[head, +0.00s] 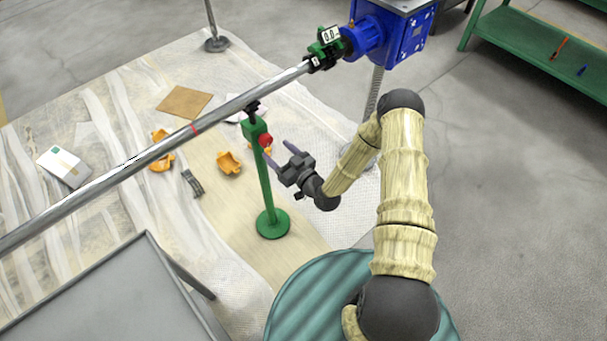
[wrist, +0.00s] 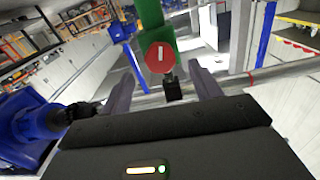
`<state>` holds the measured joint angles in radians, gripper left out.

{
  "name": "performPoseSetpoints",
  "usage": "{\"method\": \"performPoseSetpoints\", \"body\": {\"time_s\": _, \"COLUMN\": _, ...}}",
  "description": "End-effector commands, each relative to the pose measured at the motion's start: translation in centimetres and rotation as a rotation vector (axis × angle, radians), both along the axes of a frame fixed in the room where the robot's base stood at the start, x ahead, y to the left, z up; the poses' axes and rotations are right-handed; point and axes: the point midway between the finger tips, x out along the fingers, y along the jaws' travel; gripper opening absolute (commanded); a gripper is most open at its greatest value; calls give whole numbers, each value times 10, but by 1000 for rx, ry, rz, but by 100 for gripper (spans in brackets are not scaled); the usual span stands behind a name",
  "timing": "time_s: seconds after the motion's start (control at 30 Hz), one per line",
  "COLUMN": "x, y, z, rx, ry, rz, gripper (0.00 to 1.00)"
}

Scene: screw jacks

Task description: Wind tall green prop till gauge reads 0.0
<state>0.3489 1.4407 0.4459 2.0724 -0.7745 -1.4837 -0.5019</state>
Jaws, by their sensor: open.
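The tall green prop (head: 266,185) stands upright on a round green foot, with a black head (head: 252,108) close to the long grey pipe (head: 150,153). I cannot tell whether head and pipe touch. A red knob (head: 265,140) is on the prop's side near its top. In the wrist view the red knob (wrist: 160,56) shows a white, nearly vertical mark. The gauge (head: 331,35) on the green clamp at the pipe's upper right end appears to read 0.0. My gripper (head: 276,150) is open, its fingers pointing at the knob. The knob lies between the fingers (wrist: 162,78) in the wrist view, apparently ungripped.
A blue machine (head: 390,35) holds the pipe's far end. Orange pieces (head: 229,162), a dark strip (head: 192,183) and a white box (head: 63,166) lie on the floor sheeting. A grey table (head: 100,300) is at lower left, a green bench (head: 545,50) at upper right.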

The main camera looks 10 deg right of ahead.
Motion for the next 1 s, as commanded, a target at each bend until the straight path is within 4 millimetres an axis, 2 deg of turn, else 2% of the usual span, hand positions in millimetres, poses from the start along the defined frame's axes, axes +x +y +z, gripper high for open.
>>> {"method": "performPoseSetpoints", "body": {"time_s": 0.3, "x": -54, "y": -37, "z": -1, "rx": 1, "ry": 4, "rz": -2, "gripper": 63}}
{"method": "performPoseSetpoints", "body": {"time_s": 0.53, "x": -88, "y": -60, "z": -1, "rx": 0, "ry": 2, "rz": -2, "gripper": 63}}
{"method": "performPoseSetpoints", "body": {"time_s": 0.7, "x": -99, "y": -67, "z": 0, "rx": 0, "ry": 0, "rz": 0, "gripper": 63}}
{"method": "performPoseSetpoints", "body": {"time_s": 1.0, "x": -100, "y": -67, "z": 0, "rx": 1, "ry": -1, "rz": 0, "gripper": 63}}
